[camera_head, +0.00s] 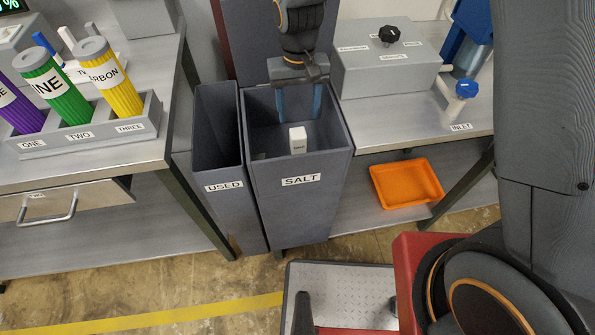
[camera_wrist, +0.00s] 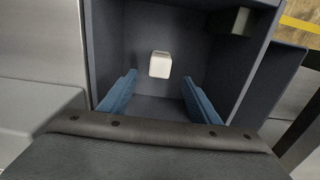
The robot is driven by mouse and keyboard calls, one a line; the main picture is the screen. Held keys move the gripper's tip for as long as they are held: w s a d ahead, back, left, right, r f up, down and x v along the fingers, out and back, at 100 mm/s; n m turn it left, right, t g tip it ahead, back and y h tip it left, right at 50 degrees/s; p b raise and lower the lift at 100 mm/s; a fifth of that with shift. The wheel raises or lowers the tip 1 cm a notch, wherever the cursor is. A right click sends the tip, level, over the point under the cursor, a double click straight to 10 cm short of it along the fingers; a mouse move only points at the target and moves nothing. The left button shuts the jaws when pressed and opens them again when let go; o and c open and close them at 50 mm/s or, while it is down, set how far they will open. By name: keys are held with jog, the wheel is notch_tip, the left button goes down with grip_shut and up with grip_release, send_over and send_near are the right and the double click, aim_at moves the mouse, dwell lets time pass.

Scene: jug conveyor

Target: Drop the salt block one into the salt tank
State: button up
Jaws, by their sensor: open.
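The salt tank (camera_head: 322,170) is a grey, open-topped bin labelled SALT, with its lid raised behind it. A white block (camera_head: 298,140) with small dark lettering, too small to read surely, is inside the tank. In the wrist view the white block (camera_wrist: 160,65) shows between and beyond my fingers, apart from both. My gripper (camera_head: 299,108) points down into the tank's opening, its blue fingers spread and empty. It also shows in the wrist view (camera_wrist: 157,98). Another pale block (camera_wrist: 240,20) shows near the tank's upper right corner in the wrist view, partly in shadow.
A narrow open bin labelled USED (camera_head: 223,187) stands left of the tank. A rack (camera_head: 90,130) with coloured cylinders is on the left bench. A grey box (camera_head: 385,65) with a black knob sits on the right bench. An orange tray (camera_head: 406,184) lies on the shelf below.

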notch_tip(320, 180, up, 7)
jog(key=b, duration=0.1)
jog(key=shift+r, duration=0.2)
dwell(0.5)
jog(key=s+d+m, duration=0.1)
jog(key=s+d, duration=0.3)
jog(key=d, duration=0.3)
jog(key=s+d+r+m, duration=0.1)
jog(key=s+d, duration=0.2)
jog(key=d, duration=0.5)
jog(key=s+d+m+t, duration=0.1)
jog(key=s+d, duration=0.3)
jog(key=d, duration=0.4)
jog(key=shift+s+d+r, duration=0.15)
jog(key=shift+s+r, duration=0.05)
jog(key=shift+s, duration=0.15)
